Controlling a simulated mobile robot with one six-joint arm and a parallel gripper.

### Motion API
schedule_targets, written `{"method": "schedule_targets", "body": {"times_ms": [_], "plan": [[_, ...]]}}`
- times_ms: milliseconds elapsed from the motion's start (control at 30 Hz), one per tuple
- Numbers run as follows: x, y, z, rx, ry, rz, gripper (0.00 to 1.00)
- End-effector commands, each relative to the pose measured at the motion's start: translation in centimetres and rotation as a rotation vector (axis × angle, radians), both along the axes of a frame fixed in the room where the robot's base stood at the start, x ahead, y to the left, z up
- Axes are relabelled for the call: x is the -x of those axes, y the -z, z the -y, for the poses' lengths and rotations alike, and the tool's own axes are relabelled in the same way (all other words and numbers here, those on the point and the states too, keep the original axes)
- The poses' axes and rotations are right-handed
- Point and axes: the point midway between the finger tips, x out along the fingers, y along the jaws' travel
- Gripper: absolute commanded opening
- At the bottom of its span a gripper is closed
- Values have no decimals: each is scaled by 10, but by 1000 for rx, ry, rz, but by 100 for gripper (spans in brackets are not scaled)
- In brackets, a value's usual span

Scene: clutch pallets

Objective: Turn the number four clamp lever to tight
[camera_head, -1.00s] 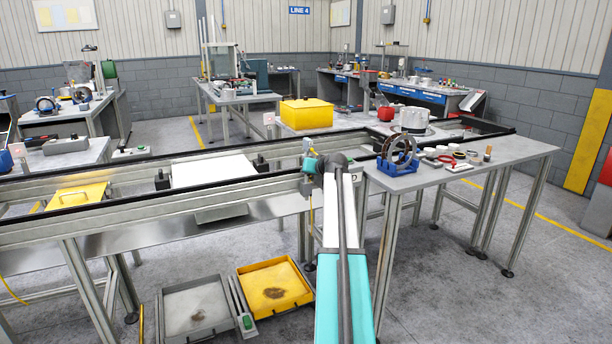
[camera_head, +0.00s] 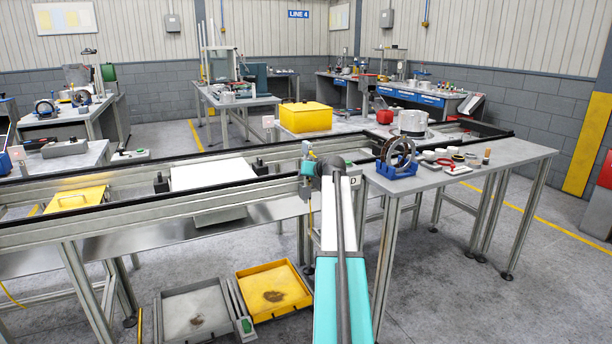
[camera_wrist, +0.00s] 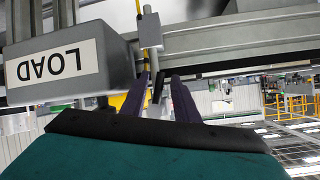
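My gripper (camera_wrist: 158,98) shows in the wrist view as two dark fingers standing apart, with a gap between them. A grey post (camera_wrist: 151,28) with a small dark, slanted piece (camera_wrist: 158,84) below it appears in line with that gap. I cannot tell whether this is the number four clamp lever, or whether the fingers touch it. No number four is readable. In the head view, my teal gripper body (camera_head: 309,167) is at the near conveyor rail, and its fingertips are hidden.
A grey box labelled LOAD (camera_wrist: 62,70) is close on the left in the wrist view. The conveyor rail (camera_head: 230,188) carries a white plate (camera_head: 213,172). A grey bench (camera_head: 470,180) holds a blue stand with rings (camera_head: 397,158). A yellow tray (camera_head: 300,309) lies below.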

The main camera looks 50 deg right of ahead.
Motion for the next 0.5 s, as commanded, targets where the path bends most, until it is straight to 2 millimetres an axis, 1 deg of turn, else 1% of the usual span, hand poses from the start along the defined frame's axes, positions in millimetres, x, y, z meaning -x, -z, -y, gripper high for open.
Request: {"method": "schedule_targets", "body": {"times_ms": [267, 500], "plan": [[13, -6, -6, 0, 1, -1, 28], [35, -18, -18, 0, 1, 0, 28]]}}
